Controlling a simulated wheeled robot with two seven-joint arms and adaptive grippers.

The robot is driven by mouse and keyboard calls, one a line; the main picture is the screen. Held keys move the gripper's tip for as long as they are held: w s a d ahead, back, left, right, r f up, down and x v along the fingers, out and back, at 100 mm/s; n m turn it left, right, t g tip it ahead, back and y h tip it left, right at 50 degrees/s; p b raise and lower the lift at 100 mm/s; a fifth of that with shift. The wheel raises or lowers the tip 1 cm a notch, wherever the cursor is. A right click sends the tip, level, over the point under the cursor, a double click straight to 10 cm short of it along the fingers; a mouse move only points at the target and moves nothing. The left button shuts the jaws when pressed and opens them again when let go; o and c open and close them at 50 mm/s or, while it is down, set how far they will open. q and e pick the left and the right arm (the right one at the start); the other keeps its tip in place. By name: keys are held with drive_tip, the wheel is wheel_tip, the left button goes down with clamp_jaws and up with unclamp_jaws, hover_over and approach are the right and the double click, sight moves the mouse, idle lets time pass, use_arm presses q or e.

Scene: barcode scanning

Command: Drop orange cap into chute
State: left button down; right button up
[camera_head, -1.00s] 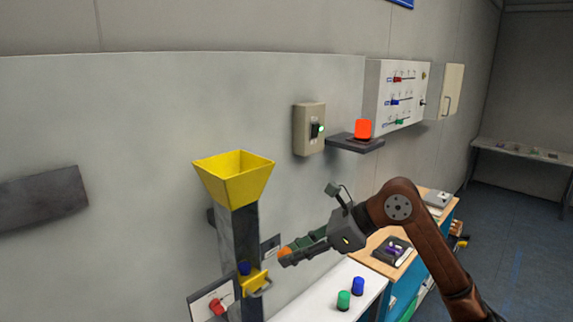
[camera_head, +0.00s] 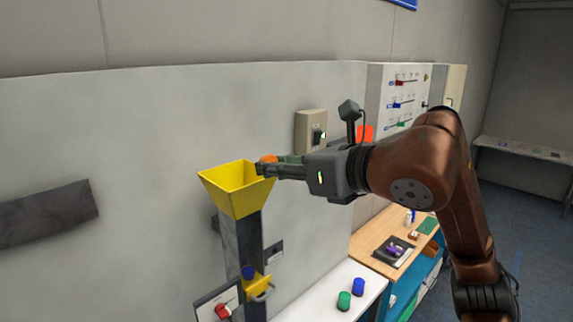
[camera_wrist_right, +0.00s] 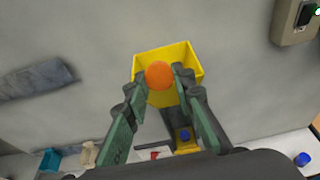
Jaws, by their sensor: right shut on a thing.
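The orange cap (camera_head: 268,159) is held between the fingertips of my right gripper (camera_head: 265,166), at the right rim of the yellow chute funnel (camera_head: 232,197) in the head view. In the right wrist view the cap (camera_wrist_right: 159,75) shows between the two fingers of my right gripper (camera_wrist_right: 160,80), with the yellow funnel (camera_wrist_right: 187,55) behind and below it. The funnel tops a dark upright chute (camera_head: 240,240). A blue cap (camera_head: 248,272) shows at the chute's lower end. My left gripper is not in view.
A green cap (camera_head: 344,300) and a blue cap (camera_head: 358,287) stand on the white table (camera_head: 318,296). A switch box (camera_head: 311,132) is on the wall behind my gripper. A red lamp (camera_head: 366,133) is partly hidden by my arm.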

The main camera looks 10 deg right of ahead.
drive_tip(key=p+x, duration=0.1)
drive_tip(key=x, duration=0.1)
drive_tip(key=r+x, duration=0.1)
drive_tip(key=x, duration=0.2)
drive_tip(key=p+x, duration=0.1)
drive_tip(key=x, duration=0.2)
drive_tip(key=shift+w+a+r+p, duration=0.1)
drive_tip(key=shift+w+a+p, duration=0.1)
drive_tip(key=shift+p, duration=0.15)
drive_tip(key=shift+w+a, duration=0.45)
drive_tip(key=shift+w, duration=0.1)
drive_tip(key=o, duration=0.8)
drive_tip(key=shift+o, duration=0.2)
drive_tip(key=shift+d, duration=0.1)
drive_tip(key=v, duration=1.2)
